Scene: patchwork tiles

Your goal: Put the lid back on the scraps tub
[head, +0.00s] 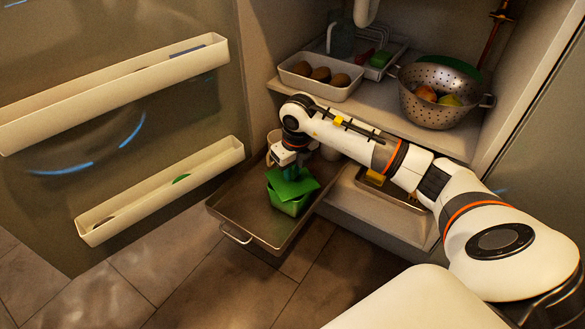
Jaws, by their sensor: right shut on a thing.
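The scraps tub (291,208) is a small green box standing on the metal pull-out tray, near the middle of the head view. A flat green lid (300,187) is over the tub, turned at an angle to it and covering most of its top. I cannot tell whether the lid touches the rim. My right gripper (292,173) points down from above and is shut on the lid, at its upper side; the fingertips are partly hidden. My left gripper is not in view.
On the shelf above are a bin of brown round items (322,92) and a colander (432,108) with fruit. An open door with racks (160,190) stands at left.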

